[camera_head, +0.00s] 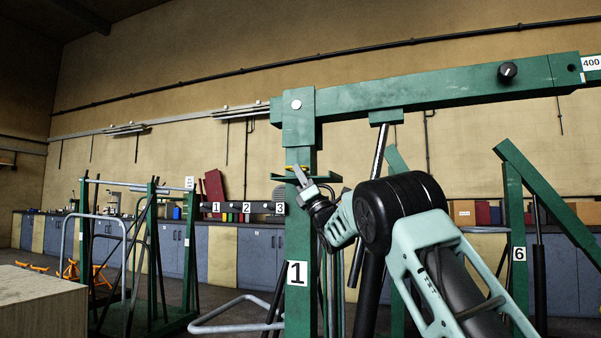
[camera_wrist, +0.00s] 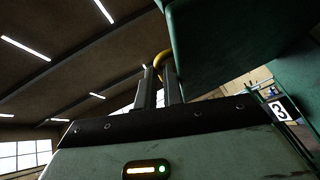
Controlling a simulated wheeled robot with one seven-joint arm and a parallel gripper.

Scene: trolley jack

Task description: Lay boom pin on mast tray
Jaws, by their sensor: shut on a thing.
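The mast tray (camera_head: 329,178) is a small green plate on the front of the green mast (camera_head: 299,235) marked 1. My gripper (camera_head: 299,174) is raised in front of the tray, its fingers pointing up. In the wrist view, my gripper (camera_wrist: 162,85) is shut on the boom pin, whose yellow curved part (camera_wrist: 162,58) shows at the fingertips. The pin's yellow part also shows in the head view (camera_head: 297,167), by the tray. The rest of the pin is hidden. A green surface (camera_wrist: 225,40) is close beside the fingertips; I cannot tell whether the pin touches it.
The green boom (camera_head: 430,91) runs right from the mast top, with a black knob (camera_head: 507,72) on it. A slanted ram (camera_head: 371,190) stands behind my arm. Another green frame (camera_head: 514,215) marked 6 is at the right.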

